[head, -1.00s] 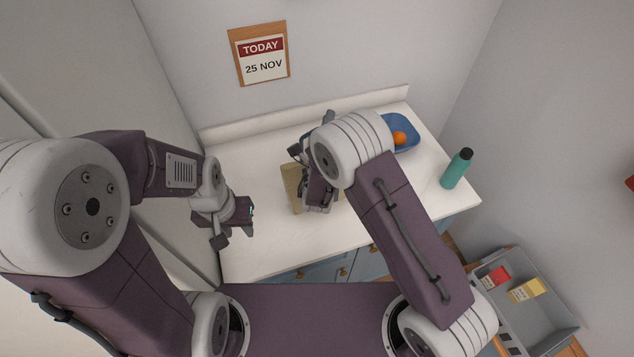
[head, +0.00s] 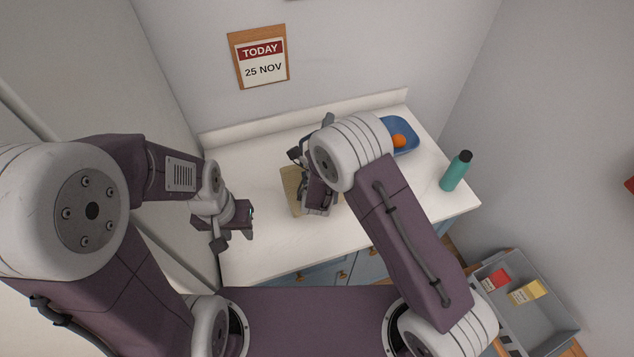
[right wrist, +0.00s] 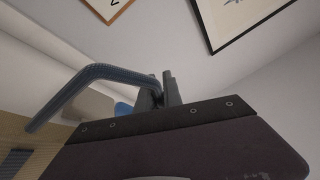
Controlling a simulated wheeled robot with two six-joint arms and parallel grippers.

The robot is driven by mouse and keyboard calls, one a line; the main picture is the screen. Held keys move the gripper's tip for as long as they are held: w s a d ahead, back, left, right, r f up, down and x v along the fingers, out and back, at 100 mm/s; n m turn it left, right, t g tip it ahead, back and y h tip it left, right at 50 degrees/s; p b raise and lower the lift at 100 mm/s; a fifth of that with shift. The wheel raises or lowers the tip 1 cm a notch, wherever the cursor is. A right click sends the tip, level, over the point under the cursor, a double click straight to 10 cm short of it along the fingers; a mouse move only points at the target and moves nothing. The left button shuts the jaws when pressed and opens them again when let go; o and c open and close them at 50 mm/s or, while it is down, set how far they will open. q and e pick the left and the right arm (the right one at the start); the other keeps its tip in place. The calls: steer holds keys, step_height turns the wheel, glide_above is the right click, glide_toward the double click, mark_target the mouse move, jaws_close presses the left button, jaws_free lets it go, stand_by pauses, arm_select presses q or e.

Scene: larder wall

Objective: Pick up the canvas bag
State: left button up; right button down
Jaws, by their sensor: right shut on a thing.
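The tan canvas bag (head: 289,187) is over the middle of the white counter, partly hidden under my right gripper and arm. In the right wrist view, its woven side (right wrist: 25,145) is at the lower left, and its blue-grey handle (right wrist: 85,72) arches up to the fingers. My right gripper (head: 318,203) is shut on the handle; its fingertips (right wrist: 160,92) are close together in the wrist view. I cannot tell whether the bag's base touches the counter. My left gripper (head: 248,216) is left of the bag, apart from it; its finger gap is unclear.
A blue bowl (head: 410,143) with an orange fruit (head: 398,141) stands at the counter's back right. A teal bottle (head: 455,173) stands near the right edge. A grey bin (head: 545,318) with small boxes is at lower right. The counter's front left (head: 250,262) is clear.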

steer(key=shift+r, duration=0.15)
steer(key=s+d+r+b, duration=0.3)
steer(key=d+r+b, duration=0.2)
steer(key=d+r, duration=0.5)
steer(key=shift+s+d+r, duration=0.2)
steer(key=shift+d+r, duration=0.2)
steer(key=shift+d, duration=0.2)
stand_by(0.5)
